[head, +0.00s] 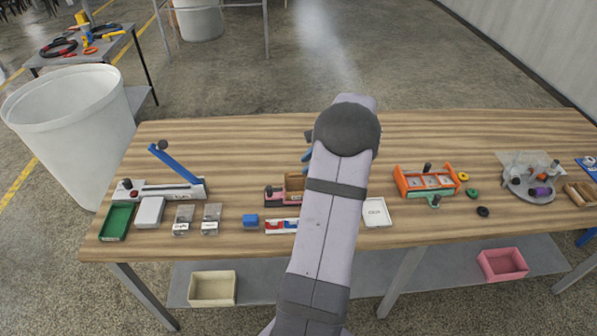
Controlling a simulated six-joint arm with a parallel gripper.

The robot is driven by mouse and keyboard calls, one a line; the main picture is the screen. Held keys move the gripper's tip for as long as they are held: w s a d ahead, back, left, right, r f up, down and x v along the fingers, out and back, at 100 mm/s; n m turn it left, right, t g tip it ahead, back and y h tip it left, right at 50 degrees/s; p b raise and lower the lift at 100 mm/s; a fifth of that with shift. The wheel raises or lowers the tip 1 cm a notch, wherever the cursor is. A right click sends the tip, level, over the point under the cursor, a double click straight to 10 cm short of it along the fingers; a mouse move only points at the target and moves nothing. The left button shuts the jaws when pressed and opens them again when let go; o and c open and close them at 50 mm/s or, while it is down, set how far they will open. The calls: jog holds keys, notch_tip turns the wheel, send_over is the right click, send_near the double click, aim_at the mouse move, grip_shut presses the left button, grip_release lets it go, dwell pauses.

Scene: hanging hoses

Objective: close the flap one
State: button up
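I cannot tell for sure which thing is flap one. An orange frame (428,182) with several pale panels and dark knobs stands right of my arm. A blue lever (177,163) with a dark knob is raised at a slant over a grey base (165,190) at the left. A pink and brown box-like unit (287,190) is partly hidden behind my arm. Two small clear boxes with labels (211,218) sit at the front left. My arm crosses the middle of the table, and my gripper is hidden behind it.
A white bin (75,120) stands at the left. The table's back strip is mostly clear.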

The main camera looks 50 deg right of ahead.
aim_at(298, 176)
jog(key=shift+f, duration=0.1)
jog(key=shift+p+x, duration=1.1)
jog(key=shift+x, duration=2.5)
grip_shut()
